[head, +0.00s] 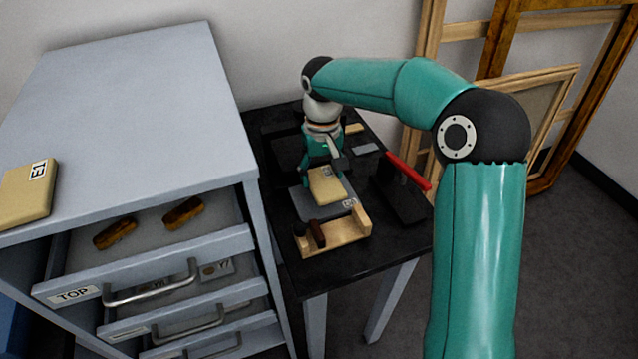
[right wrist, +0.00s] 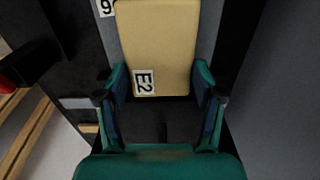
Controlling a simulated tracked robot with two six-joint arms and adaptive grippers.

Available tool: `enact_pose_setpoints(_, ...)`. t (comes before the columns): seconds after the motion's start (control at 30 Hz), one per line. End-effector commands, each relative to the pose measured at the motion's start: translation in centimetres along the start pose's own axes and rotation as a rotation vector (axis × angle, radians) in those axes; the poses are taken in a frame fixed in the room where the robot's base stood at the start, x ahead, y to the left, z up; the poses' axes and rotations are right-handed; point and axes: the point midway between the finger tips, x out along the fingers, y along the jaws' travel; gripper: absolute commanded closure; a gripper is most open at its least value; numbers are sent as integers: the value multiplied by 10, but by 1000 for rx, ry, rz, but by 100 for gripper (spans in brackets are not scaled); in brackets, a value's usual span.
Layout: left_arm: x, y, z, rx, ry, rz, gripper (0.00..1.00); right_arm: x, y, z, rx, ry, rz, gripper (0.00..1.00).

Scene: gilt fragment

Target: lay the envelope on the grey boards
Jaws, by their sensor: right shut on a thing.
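A tan envelope (head: 327,187) with an E2 label shows in the head view on the black table, over the grey boards (head: 301,203). In the right wrist view the envelope (right wrist: 157,45) lies between the fingers of my right gripper (right wrist: 160,98), with strips of grey board (right wrist: 205,32) on both sides. My right gripper (head: 321,170) is shut on the envelope's far end, reaching down from above. I cannot tell whether the envelope touches the boards. My left gripper is out of view.
A wooden holder (head: 345,231) stands at the table's front edge. A red bar (head: 408,171) and dark block (head: 398,203) are at the right. The grey cabinet (head: 130,75) stands left, its top drawer (head: 150,265) open. Another tan packet (head: 25,197) lies on it. Frames (head: 545,90) lean behind.

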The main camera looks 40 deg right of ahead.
Motion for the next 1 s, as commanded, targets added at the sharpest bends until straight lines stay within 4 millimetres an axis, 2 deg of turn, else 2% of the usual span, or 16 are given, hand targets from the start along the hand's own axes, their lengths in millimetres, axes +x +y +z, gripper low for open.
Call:
enact_pose_setpoints(0.1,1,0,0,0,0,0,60,20,0,1,-1,-6,1,56)
enact_pose_setpoints(0.2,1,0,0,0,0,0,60,29,0,1,-1,-4,1,56)
enact_pose_setpoints(0.57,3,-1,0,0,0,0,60,34,0,0,-1,-1,0,56)
enact_pose_setpoints(0.6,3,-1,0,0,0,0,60,34,0,0,-1,-1,0,31)
enact_pose_setpoints(0.73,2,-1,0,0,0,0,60,33,-1,0,-1,-2,0,9)
enact_pose_setpoints(1.0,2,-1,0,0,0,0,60,33,-1,0,-2,-2,0,7)
